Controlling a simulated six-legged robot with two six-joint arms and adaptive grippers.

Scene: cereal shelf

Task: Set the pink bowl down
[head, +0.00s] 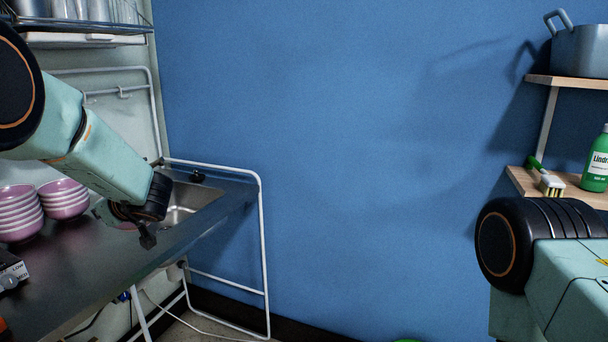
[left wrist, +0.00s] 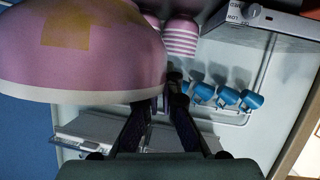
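A pink bowl (left wrist: 95,60) with a tan patch fills the upper left of the left wrist view, very close to the camera. My left gripper (left wrist: 168,95) has one finger outside the bowl's right edge; the other finger's tip is hidden behind the bowl. It appears shut on the bowl's wall. In the head view the left gripper (head: 146,232) is over the dark counter (head: 95,262), near the sink, and my arm mostly hides the bowl. Two stacks of pink striped bowls (head: 17,214) (head: 63,199) stand on the counter at left. My right gripper is out of view.
A sink (head: 190,203) lies beyond the gripper, with a white rail (head: 262,240) at the counter's right end. A box (head: 10,270) sits at the near left. Blue cups (left wrist: 228,97) show in the wrist view. Right shelves hold a green bottle (head: 596,165), brush (head: 550,185) and pot (head: 580,50).

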